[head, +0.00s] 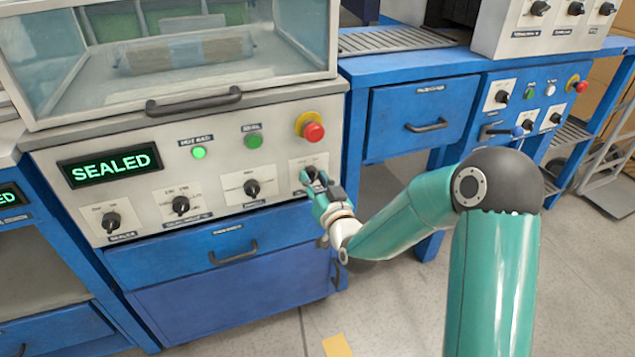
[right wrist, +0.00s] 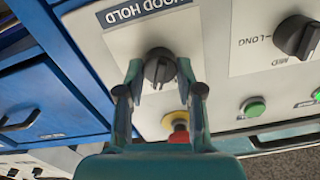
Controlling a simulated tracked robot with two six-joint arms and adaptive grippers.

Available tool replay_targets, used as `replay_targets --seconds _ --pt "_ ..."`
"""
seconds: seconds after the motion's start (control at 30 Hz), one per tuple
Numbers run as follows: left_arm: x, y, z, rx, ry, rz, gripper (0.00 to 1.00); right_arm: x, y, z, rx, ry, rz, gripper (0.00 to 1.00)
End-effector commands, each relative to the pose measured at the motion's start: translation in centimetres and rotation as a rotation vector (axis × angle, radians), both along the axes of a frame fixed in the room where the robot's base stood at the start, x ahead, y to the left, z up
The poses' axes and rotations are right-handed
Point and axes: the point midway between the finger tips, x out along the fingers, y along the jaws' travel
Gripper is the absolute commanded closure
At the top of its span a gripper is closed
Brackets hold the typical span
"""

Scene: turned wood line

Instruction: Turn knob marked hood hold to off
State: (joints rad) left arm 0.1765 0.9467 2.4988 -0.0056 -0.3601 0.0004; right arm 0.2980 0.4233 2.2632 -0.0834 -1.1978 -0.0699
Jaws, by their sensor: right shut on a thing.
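The hood hold knob is small and black. It sits on a white plate at the right end of the grey control panel (head: 220,168) in the head view. In the right wrist view, the hood hold knob (right wrist: 159,68) lies between my fingers, beside its HOOD HOLD label (right wrist: 150,8). My right gripper (head: 316,184) reaches it from the front and is shut on it; its fingers (right wrist: 160,74) flank the knob in the wrist view. The fingers partly cover the knob in the head view, and its position marks are not readable. My left gripper is out of view.
A red stop button (head: 314,131) on a yellow collar is just above the knob. Other black knobs (head: 252,188) line the panel to the left. A lit SEALED display (head: 111,165) and green lights (head: 199,152) show. Blue drawers (head: 215,252) lie below.

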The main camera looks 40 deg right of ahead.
Motion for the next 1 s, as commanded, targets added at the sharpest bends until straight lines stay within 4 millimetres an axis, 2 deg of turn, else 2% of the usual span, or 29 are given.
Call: replay_targets --seconds 0.27,0.6,1.0 --pt "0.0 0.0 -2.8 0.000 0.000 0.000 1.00 -0.1 -0.2 -0.5 -0.177 0.041 -0.005 0.98" --pt "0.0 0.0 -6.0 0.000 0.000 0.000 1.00 -0.1 -0.1 -0.6 -0.485 0.119 -0.003 0.98" --pt "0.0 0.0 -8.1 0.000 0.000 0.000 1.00 -0.2 0.0 -0.5 -0.810 0.201 0.000 0.98"
